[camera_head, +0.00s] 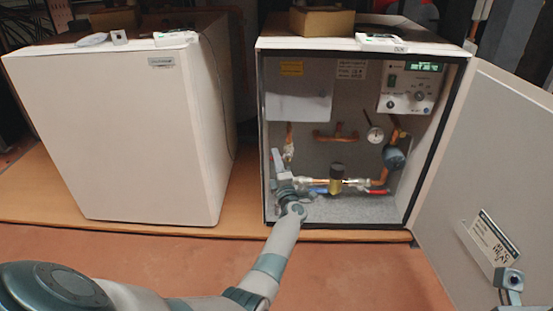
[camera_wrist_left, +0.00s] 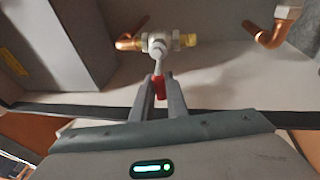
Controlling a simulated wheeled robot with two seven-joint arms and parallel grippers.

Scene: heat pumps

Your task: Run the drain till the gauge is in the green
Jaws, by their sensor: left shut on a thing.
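The open heat pump cabinet (camera_head: 350,45) stands at the right, with copper pipes and brass valves inside. A small round white gauge (camera_head: 374,134) hangs on its back wall; its needle and colours are too small to read. My left gripper (camera_head: 277,158) reaches into the cabinet's left side. In the left wrist view its fingers (camera_wrist_left: 160,100) are shut on the red-tipped handle (camera_wrist_left: 159,83) of a valve (camera_wrist_left: 157,43) on a copper pipe. Part of my right arm, grey and teal, shows at the lower right edge; its fingers cannot be made out.
The cabinet door (camera_head: 480,175) is swung open to the right and carries a label. A control panel (camera_head: 411,86) with a green display sits at the cabinet's upper right. A closed white unit (camera_head: 110,130) stands at the left. The reddish floor in front is clear.

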